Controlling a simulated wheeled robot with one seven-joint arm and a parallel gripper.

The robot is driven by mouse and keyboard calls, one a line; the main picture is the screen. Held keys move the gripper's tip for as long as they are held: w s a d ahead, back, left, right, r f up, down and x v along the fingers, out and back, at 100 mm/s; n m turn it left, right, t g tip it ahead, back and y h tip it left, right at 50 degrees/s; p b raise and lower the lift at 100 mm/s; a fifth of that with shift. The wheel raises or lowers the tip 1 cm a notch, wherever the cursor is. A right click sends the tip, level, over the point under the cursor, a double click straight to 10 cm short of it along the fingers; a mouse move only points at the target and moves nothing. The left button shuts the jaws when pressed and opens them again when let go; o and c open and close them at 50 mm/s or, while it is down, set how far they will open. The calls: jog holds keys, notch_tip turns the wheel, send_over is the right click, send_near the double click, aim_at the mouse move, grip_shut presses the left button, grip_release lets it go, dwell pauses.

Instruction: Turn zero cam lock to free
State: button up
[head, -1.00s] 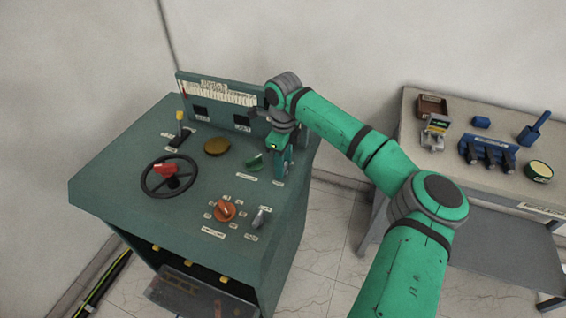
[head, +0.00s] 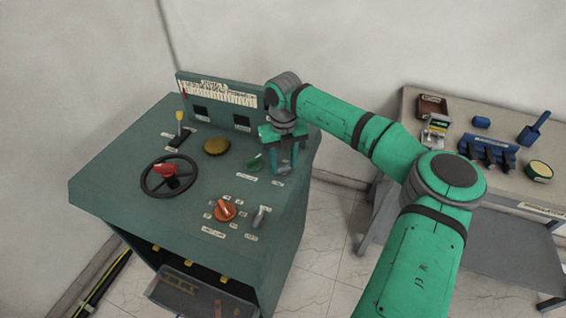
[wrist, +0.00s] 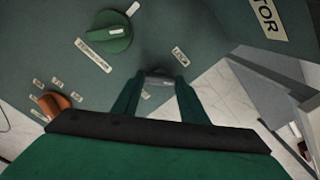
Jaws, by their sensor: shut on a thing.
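A small grey part, which looks like the zero cam lock (wrist: 157,76), sits at the right edge of the green console top, between my fingertips in the wrist view. It is mostly hidden in the head view. My gripper (head: 284,167) points down there, with one finger on each side, and is shut on the grey part. The fingers also show in the wrist view (wrist: 155,84). A small white label (wrist: 181,57) lies beside the grey part; its text is too small to read.
The console (head: 120,190) also bears a green knob (head: 255,161), an orange knob (head: 225,210), a grey lever (head: 261,215), a black handwheel (head: 168,178) and a yellow dome (head: 216,146). A bench (head: 390,130) with tools stands at right.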

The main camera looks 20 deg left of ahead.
aim_at(284, 166)
jog(key=m, duration=0.4)
jog(key=shift+m, duration=1.8)
jog(key=o, duration=1)
jog(key=shift+o, duration=0.2)
notch_tip(284, 166, up, 11)
